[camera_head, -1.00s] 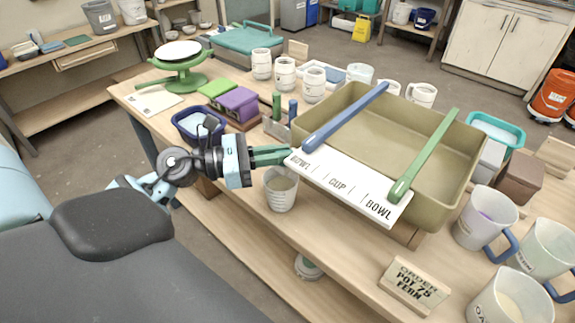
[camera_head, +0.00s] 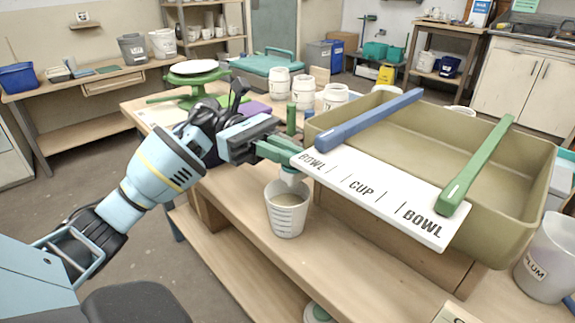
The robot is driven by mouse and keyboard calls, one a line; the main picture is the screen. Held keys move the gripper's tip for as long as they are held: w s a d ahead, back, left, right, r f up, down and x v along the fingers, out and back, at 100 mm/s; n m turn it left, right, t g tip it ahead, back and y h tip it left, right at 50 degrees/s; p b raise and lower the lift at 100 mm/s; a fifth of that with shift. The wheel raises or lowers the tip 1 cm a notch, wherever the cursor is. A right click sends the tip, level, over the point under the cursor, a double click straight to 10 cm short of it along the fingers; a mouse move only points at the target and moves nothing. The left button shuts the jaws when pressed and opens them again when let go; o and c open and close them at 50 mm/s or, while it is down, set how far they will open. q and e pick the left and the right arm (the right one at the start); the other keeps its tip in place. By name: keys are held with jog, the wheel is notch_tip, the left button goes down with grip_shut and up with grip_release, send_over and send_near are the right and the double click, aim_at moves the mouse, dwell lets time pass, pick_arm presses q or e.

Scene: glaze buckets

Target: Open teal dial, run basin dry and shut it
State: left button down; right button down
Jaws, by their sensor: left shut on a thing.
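The olive basin (camera_head: 530,205) stands raised on a wooden support at the right. A white scale plate (camera_head: 375,195) reading BOWL, CUP, BOWL lies along its near side. A teal spout (camera_head: 291,175) shows under the plate's left end. Below it stands a pale marked bucket (camera_head: 288,217) with beige liquid inside. My left gripper (camera_head: 284,150) is at the plate's left end, its green fingers shut on the teal dial, which is mostly hidden by the fingers and plate. The basin's floor is only partly seen; I cannot tell whether liquid is left. My right gripper is out of view.
A blue bar (camera_head: 368,118) and a green bar (camera_head: 475,168) lie across the basin's rim. White jars (camera_head: 304,91) and a green scale (camera_head: 192,85) stand behind on the bench. A PLUM jug (camera_head: 545,262) stands at the right. The front bench strip around the bucket is mostly clear.

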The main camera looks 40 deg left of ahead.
pick_arm(q)
jog(key=shift+w+m+g+b, duration=0.1)
jog(key=shift+m+g+b, duration=0.45)
jog(key=shift+g, duration=0.45)
jog(key=shift+m+g, duration=0.25)
jog(key=shift+g, duration=0.05)
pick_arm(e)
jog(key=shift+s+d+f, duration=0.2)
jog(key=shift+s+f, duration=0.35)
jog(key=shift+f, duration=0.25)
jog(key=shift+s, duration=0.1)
pick_arm(q)
jog(key=c, duration=1.5)
grip_release()
